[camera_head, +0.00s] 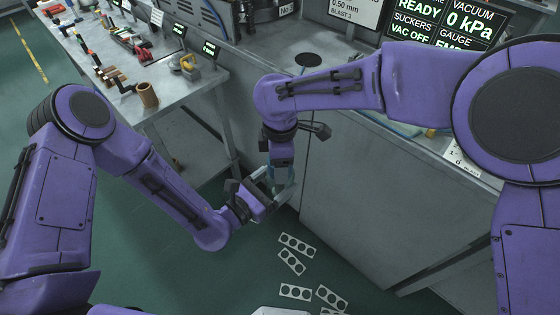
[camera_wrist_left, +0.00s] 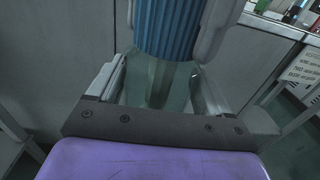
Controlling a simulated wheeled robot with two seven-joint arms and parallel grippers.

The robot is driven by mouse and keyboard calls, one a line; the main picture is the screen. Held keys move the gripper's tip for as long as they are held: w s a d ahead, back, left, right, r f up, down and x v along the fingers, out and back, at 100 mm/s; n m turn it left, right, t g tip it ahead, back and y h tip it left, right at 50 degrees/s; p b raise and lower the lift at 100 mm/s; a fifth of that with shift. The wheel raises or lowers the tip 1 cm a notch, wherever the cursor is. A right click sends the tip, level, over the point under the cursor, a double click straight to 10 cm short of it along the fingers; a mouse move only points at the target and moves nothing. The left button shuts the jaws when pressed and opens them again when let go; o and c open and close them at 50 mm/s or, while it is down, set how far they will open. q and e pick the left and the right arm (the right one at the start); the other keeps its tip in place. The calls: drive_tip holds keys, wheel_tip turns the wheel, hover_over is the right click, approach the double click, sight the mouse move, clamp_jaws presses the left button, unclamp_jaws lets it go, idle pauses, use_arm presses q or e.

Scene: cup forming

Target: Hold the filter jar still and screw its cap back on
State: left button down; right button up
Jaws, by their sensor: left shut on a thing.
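The filter jar (camera_wrist_left: 160,85) is clear, greenish and see-through in the left wrist view. It sits between the fingers of my left gripper (camera_head: 262,192), which is shut on it. The ribbed blue cap (camera_wrist_left: 168,28) is directly above the jar, at the top of the left wrist view. I cannot tell whether its thread is engaged. My right gripper (camera_head: 283,178) points down from above, with a pale finger close beside the cap. Whether it touches the cap is unclear. In the head view the grippers mostly hide the jar and cap.
A grey machine cabinet (camera_head: 355,200) stands close behind and right of the grippers. A workbench (camera_head: 175,85) with tools and a brown cup (camera_head: 148,95) is at upper left. Punched strips (camera_head: 297,245) lie on the green floor below. Floor at left is open.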

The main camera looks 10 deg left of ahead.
drive_tip(key=o, duration=1.2)
drive_tip(key=shift+r, duration=2.3)
